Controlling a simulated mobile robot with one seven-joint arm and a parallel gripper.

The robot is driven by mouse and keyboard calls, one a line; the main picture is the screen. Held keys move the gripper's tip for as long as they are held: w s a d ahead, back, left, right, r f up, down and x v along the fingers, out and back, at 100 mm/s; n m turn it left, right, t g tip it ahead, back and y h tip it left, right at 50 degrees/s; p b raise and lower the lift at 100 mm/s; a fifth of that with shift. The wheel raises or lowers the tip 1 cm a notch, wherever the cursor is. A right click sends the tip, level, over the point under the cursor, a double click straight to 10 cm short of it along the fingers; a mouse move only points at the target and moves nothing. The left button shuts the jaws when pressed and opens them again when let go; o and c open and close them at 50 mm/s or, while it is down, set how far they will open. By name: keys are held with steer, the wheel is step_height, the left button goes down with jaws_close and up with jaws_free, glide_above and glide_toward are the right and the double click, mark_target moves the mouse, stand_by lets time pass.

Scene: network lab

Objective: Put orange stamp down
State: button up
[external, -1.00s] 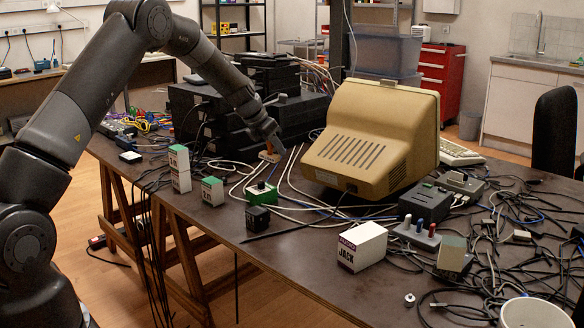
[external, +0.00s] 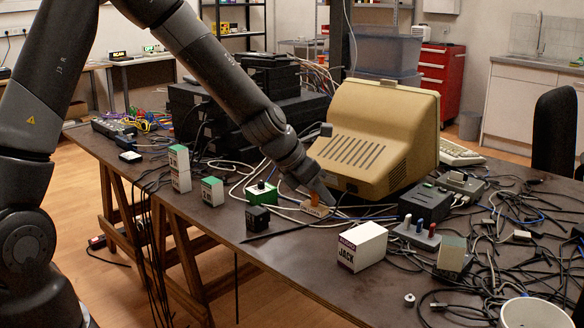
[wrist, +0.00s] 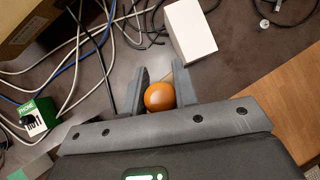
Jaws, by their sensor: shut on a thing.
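The orange stamp (external: 315,209) has a pale base with writing on its side and an orange handle. In the wrist view its round orange knob (wrist: 160,96) sits between the two fingers of my gripper (wrist: 160,78). My gripper (external: 322,196) is shut on it, low over the table in front of the beige monitor. The stamp looks upright. I cannot tell whether its base touches the table. In the wrist view the knob hides most of the base.
A white JACK box (external: 362,247) stands close to the right of the stamp. A black cube (external: 257,218) and a green block with a black knob (external: 261,192) are to the left. The beige monitor (external: 375,130) is behind. Cables (external: 350,215) lie around; a bare table patch (external: 305,262) is in front.

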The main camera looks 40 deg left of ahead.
steer(key=s+d+m+h, duration=0.1)
steer(key=s+d, duration=0.5)
steer(key=s, duration=0.3)
steer(key=w+a+f, duration=0.2)
steer(key=a, duration=0.1)
steer(key=w+a+f, duration=0.5)
steer(key=shift+a, duration=0.35)
steer(key=shift+f, duration=1.95)
steer(key=o, duration=1)
steer(key=shift+f, duration=0.1)
